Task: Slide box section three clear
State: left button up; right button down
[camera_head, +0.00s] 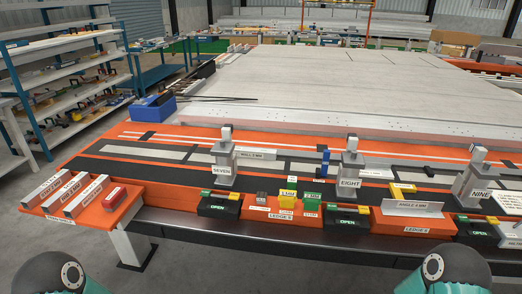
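Three grey box sections lie side by side on an orange shelf (100,222) at the left: a left one (42,191), a middle one (63,194) and a right one (87,196). Each has a small white label too small to read surely, so I cannot tell which is section three. Another bar (262,155) with a white label lies along the jig behind post SEVEN. A light bar marked like "ANGLE 2 MM" (413,208) sits on the orange ledge right of post EIGHT. Neither gripper is in view; only teal parts of my arms show at the bottom.
Grey posts SEVEN (224,168), EIGHT (349,170) and NINE (474,182) stand along the orange jig edge. Black blocks marked OPEN (218,207) sit in front. A red object (115,198) lies beside the sections. A blue box (153,107) stands behind. The large pale panel (330,85) is bare.

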aim_at(259, 153)
jog(key=z, duration=0.2)
jog(key=i, duration=1.45)
jog(key=u, duration=0.35)
